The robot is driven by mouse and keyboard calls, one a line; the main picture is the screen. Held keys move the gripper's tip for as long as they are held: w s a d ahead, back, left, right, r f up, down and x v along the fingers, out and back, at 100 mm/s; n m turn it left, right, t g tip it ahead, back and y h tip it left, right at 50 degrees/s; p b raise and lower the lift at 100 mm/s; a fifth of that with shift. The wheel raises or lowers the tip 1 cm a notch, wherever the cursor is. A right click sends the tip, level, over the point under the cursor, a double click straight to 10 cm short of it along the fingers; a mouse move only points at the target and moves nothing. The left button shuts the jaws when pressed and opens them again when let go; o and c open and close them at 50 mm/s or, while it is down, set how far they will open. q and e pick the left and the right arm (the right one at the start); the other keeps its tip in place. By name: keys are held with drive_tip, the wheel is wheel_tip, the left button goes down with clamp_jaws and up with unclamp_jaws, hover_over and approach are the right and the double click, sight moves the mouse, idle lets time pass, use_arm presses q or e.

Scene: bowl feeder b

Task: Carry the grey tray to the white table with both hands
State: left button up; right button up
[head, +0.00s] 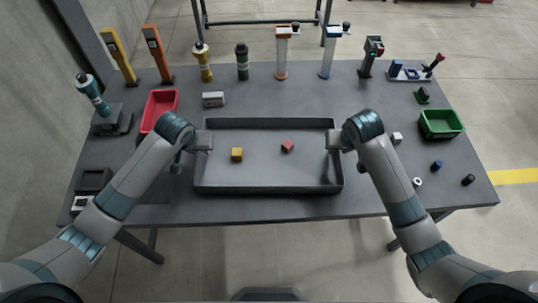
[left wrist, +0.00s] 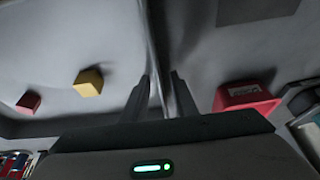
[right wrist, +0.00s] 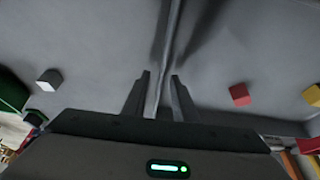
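The grey tray (head: 265,186) sits at the middle of the dark table, low and level; I cannot tell if it touches the table top. A yellow cube (head: 237,154) and a red cube (head: 287,146) lie apart inside it. My left gripper (head: 203,141) is at the tray's left wall, and my right gripper (head: 334,140) is at its right wall. In the left wrist view (left wrist: 160,90) and the right wrist view (right wrist: 160,90) the wall runs between close-set fingers, which look shut on it. The white table is not seen.
A red bin (head: 160,106) stands left of the tray, a green bin (head: 440,124) right. Several bottles and tools line the back edge, including a green one (head: 242,62). Small parts such as a blue one (head: 436,165) lie at the right. Floor is open in front.

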use_arm(q)
drive_tip(key=shift+c, duration=0.6)
use_arm(e)
drive_tip(key=shift+f, duration=0.1)
drive_tip(key=shift+c, duration=0.6)
use_arm(q)
clamp_jaws()
use_arm(e)
clamp_jaws()
use_arm(q)
drive_tip(key=shift+w, duration=0.1)
use_arm(e)
drive_tip(key=shift+w, duration=0.1)
